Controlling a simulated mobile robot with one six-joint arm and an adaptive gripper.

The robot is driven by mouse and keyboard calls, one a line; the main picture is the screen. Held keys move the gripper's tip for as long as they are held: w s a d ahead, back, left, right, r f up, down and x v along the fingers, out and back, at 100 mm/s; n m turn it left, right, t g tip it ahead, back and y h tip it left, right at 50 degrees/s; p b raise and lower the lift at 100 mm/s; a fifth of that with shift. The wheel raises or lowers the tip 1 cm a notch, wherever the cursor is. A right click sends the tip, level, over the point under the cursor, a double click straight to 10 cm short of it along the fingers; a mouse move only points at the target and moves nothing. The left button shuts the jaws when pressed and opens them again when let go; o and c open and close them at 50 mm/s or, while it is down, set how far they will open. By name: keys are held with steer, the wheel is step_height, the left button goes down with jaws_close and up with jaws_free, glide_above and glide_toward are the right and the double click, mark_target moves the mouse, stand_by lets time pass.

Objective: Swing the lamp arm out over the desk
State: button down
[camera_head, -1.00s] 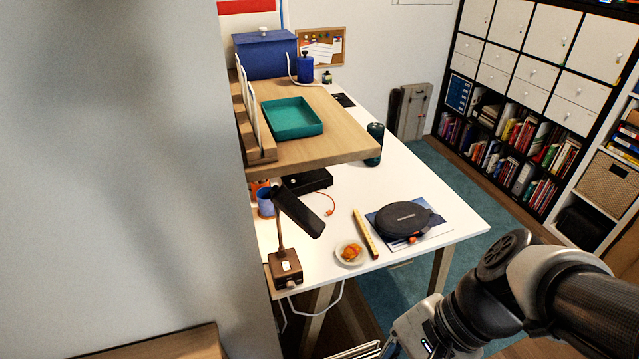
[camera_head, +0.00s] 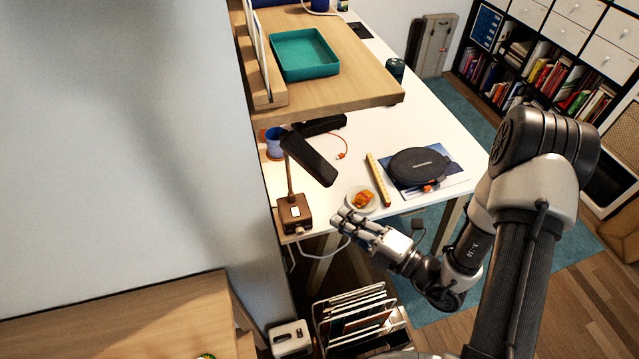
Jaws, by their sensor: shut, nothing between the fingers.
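The desk lamp stands at the near left corner of the white desk (camera_head: 395,130). It has a brown square base (camera_head: 291,216) with a light switch plate, a thin upright post and a dark flat arm (camera_head: 309,158). The arm slants from the post top down to the right, over the desk's near left part. My gripper (camera_head: 338,222) is shut and empty. It points left at the desk's near edge, right of the lamp base and apart from it, close to the plate of orange food. I cannot tell its exact height.
A small plate (camera_head: 361,199) of orange food, a yellow ruler (camera_head: 378,180) and a dark round case (camera_head: 420,167) lie right of the lamp. A wooden shelf (camera_head: 355,80) with a teal tray (camera_head: 304,54) overhangs behind it. A file rack (camera_head: 357,320) stands below the desk.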

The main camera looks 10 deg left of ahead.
steer(key=w+a+b, duration=0.2)
steer(key=w+a, duration=0.5)
steer(key=w, duration=0.1)
steer(key=shift+w+a, duration=0.25)
steer(key=shift+w, duration=0.15)
steer(key=shift+d, duration=0.1)
steer(key=shift+w+d+n+g+y, duration=0.3)
steer(key=shift+w+n+g, duration=0.1)
steer(key=shift+g, duration=0.2)
